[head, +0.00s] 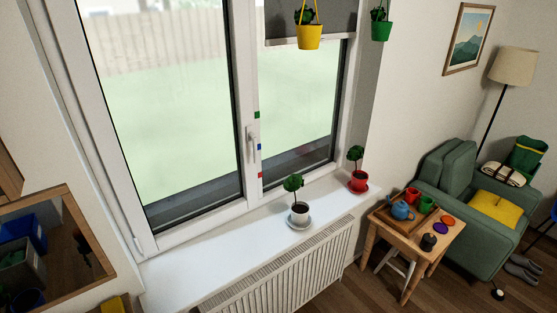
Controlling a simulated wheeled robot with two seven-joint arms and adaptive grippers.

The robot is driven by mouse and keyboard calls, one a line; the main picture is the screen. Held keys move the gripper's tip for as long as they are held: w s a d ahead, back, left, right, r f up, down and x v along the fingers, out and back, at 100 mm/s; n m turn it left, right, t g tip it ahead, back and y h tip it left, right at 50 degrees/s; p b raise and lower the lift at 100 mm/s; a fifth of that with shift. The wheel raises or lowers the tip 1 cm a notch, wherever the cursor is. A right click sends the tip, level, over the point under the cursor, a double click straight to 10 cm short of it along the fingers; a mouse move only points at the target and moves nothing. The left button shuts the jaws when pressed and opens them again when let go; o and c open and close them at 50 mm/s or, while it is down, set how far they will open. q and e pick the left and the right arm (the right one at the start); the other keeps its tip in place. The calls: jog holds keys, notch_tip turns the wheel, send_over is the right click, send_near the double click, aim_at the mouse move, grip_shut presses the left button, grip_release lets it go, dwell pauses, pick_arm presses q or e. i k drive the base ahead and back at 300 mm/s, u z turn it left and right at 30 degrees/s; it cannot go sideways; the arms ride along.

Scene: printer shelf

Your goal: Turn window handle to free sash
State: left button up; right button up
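The white window handle (254,145) sits on the middle frame bar between the two panes. Its lever appears to hang downward. Small coloured marks run along the bar beside it: a green mark (257,115) above, a blue mark (259,147) near the lever and a red mark (260,175) below. The left sash (165,95) looks closed in its white frame. Neither of my grippers shows in the head view.
A yellow hanging pot (309,37) is by the dark blind (340,18). A radiator (285,285) is below; a small table (385,216) and green armchair (455,200) are right.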

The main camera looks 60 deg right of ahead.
aim_at(67, 23)
jog(key=u, duration=0.2)
jog(key=k, duration=0.25)
jog(key=z, duration=1.5)
jog(key=i, duration=0.75)
jog(key=z, duration=0.35)
